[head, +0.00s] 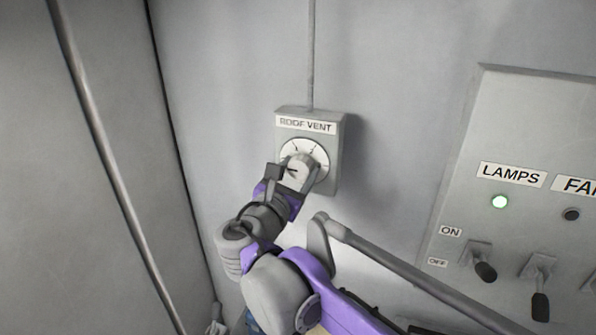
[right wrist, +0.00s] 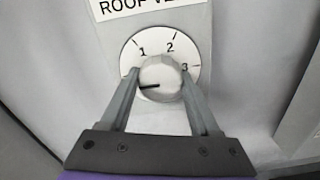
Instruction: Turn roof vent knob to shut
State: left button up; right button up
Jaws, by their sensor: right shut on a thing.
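The roof vent knob (head: 298,172) is a pale round knob on a white dial (head: 318,152), on a grey wall box (head: 329,179) labelled ROOF VENT. In the right wrist view the knob (right wrist: 161,78) has a black pointer line aimed left, below the 1 mark. The dial (right wrist: 150,45) shows 1, 2 and 3; its lower left part is hidden by a finger. My right gripper (head: 293,177) is shut on the knob, with one finger on each side, as the right wrist view (right wrist: 160,88) shows. My left gripper is not in view.
A conduit (head: 311,55) runs up from the box. A vertical rail (head: 100,140) stands at left.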

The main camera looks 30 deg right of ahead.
dwell(0.3)
jog(key=o, duration=1.4)
jog(key=shift+c, duration=0.2)
jog(key=b+v, duration=0.1)
jog(key=v, duration=1)
